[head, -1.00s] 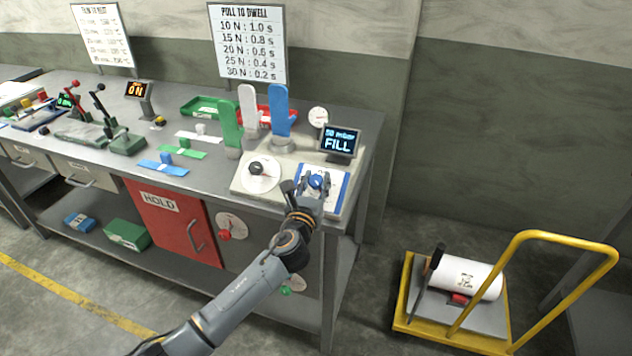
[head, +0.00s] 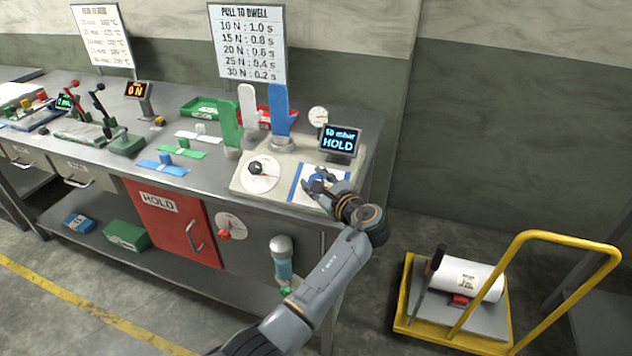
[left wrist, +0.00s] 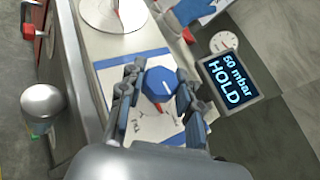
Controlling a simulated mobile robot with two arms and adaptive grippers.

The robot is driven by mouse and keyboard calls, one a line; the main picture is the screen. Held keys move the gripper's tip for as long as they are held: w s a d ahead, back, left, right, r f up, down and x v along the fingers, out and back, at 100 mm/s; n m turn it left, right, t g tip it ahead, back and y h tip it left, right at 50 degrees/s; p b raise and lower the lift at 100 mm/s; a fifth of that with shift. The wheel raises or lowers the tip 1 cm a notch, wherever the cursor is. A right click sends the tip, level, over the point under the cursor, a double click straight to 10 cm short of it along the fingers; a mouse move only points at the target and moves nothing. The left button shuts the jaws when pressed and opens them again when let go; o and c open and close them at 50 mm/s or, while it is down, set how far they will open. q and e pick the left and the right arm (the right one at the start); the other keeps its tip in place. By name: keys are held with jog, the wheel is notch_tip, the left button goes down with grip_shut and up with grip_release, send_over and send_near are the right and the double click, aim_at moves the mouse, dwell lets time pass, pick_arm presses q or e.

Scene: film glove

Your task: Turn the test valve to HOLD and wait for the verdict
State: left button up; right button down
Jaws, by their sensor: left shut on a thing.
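The test valve is a blue knob (left wrist: 158,84) on a white plate with a blue border (left wrist: 104,66), at the right front of the test bench top. My left gripper (left wrist: 156,92) is around the knob and shut on it, one finger at each side. In the head view the left gripper (head: 320,186) comes over the plate from the right front and partly hides the knob. The small display (head: 338,141) behind the valve reads 50 mbar HOLD, and the same display shows in the left wrist view (left wrist: 228,79). My right gripper is not in view.
A white dial with a black knob (head: 259,172) is left of the valve. Green (head: 230,124), white (head: 247,106) and blue (head: 281,112) glove shapes stand behind. A round gauge (head: 318,117) is near the display. A silver-topped cylinder (head: 282,256) is at the bench front. A yellow cart (head: 457,342) stands right.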

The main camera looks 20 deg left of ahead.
aim_at(316, 177)
pick_arm(q)
jog(key=shift+n+g+y, duration=0.4)
jog(key=shift+n+g, duration=1)
jog(key=o, duration=1.2)
jog(key=shift+r, duration=0.2)
notch_tip(316, 177, up, 10)
jog(key=shift+f, duration=0.2)
